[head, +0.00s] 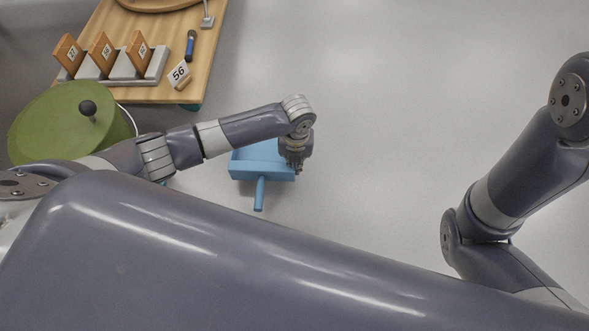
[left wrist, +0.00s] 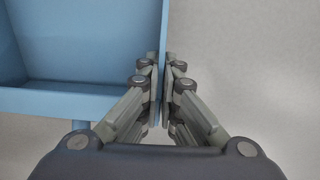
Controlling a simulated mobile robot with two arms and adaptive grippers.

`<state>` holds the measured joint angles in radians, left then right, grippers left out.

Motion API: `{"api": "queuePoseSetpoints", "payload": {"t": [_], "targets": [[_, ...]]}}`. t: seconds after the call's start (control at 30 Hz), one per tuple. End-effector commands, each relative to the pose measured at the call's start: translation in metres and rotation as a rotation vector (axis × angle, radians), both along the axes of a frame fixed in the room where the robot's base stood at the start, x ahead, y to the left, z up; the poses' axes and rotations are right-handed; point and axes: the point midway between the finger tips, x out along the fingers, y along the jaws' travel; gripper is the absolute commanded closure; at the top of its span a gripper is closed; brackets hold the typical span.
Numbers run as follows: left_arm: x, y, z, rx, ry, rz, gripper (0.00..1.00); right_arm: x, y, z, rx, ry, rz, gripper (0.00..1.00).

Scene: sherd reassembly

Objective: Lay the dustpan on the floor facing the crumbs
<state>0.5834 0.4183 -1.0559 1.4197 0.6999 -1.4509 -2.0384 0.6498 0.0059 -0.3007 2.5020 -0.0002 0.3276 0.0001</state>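A light blue dustpan (head: 252,172) is in the middle of the head view, its handle (head: 259,195) pointing down the picture toward me. My left gripper (head: 296,168) is at its right side, pointing down. In the left wrist view, the dustpan (left wrist: 60,97) fills the upper left, and the fingers (left wrist: 162,85) are closed on its side wall, one inside and one outside. I cannot tell whether the dustpan touches the floor. I see no crumbs in either view. My right arm shows at the right of the head view, but its gripper is out of view.
A wooden table (head: 215,55) at the upper left holds a rack (head: 115,68) of numbered pieces, a tag marked 56 (head: 179,74) and a blue-handled tool (head: 190,45). A green round thing with a black knob (head: 55,120) is at the left. The grey floor (head: 390,110) to the right is clear.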

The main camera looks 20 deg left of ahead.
Motion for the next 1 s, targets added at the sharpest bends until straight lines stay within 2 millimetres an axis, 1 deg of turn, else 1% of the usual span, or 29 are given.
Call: {"api": "queuePoseSetpoints", "payload": {"t": [0.03,0.1,0.2,0.3,0.63,0.73,0.8,0.83,0.87,1.0], "targets": [[-0.005,-0.002,-0.002,-0.001,0.001,-0.002,1.00,-0.001,0.000,-0.003,0.000,0.000,0.000,0.60],[-0.003,-0.001,-0.014,0.000,0.000,0.000,1.00,-0.002,0.000,-0.012,-0.002,-0.004,-0.001,0.60],[-0.003,-0.001,-0.027,0.000,0.000,0.000,1.00,-0.006,0.001,-0.020,-0.003,-0.014,-0.003,0.60],[-0.003,-0.001,-0.036,-0.001,-0.001,0.000,1.00,-0.011,0.001,-0.027,-0.002,-0.032,-0.003,0.60],[-0.003,-0.001,-0.035,0.000,-0.001,0.000,1.00,-0.009,0.001,-0.027,-0.001,-0.025,-0.002,0.60],[-0.003,-0.001,-0.038,0.000,0.000,0.000,1.00,-0.008,0.001,-0.027,-0.001,-0.025,-0.002,0.60],[-0.003,-0.001,-0.038,0.000,0.000,0.000,0.83,-0.008,0.001,-0.027,-0.002,-0.024,-0.002,0.60],[-0.003,-0.001,-0.038,0.000,0.000,0.000,0.77,-0.008,0.001,-0.027,-0.002,-0.024,-0.002,0.60],[-0.003,-0.001,-0.038,0.000,0.000,0.000,0.75,-0.007,0.001,-0.027,-0.002,-0.023,-0.003,0.60],[-0.003,-0.001,-0.038,0.000,0.000,0.000,0.75,-0.007,0.001,-0.027,-0.001,-0.022,-0.002,0.60]]}}
